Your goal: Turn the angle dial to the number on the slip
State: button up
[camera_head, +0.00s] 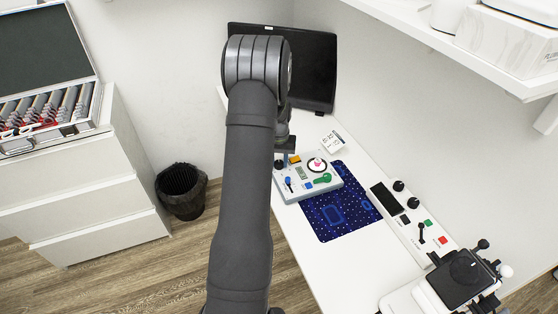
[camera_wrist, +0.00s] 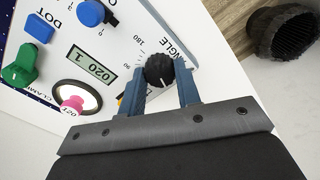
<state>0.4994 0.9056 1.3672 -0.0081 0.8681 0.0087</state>
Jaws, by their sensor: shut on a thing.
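The angle dial (camera_wrist: 160,69) is a round black ribbed knob with a white pointer mark, next to the word ANGLE and the printed numbers 90 and 180. My gripper (camera_wrist: 163,80) is shut on it, one blue finger on each side. The pointer mark shows on the side of the knob nearer my gripper. In the head view the dial (camera_head: 279,164) sits at the left of the control box (camera_head: 311,190), mostly below my wrist. The white slip (camera_head: 332,141) lies behind the box, its writing too small to read.
A second panel (camera_head: 415,215) stands at right, a monitor (camera_head: 313,70) behind.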

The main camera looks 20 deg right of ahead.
jog(key=m, duration=0.5)
dwell(0.5)
jog(key=o, duration=1)
jog(key=shift+c, duration=0.2)
notch_tip(320, 180, up, 18)
jog(key=shift+f, duration=0.25)
jog(key=shift+a+f, duration=0.1)
notch_tip(320, 180, down, 17)
jog(key=shift+f, duration=0.2)
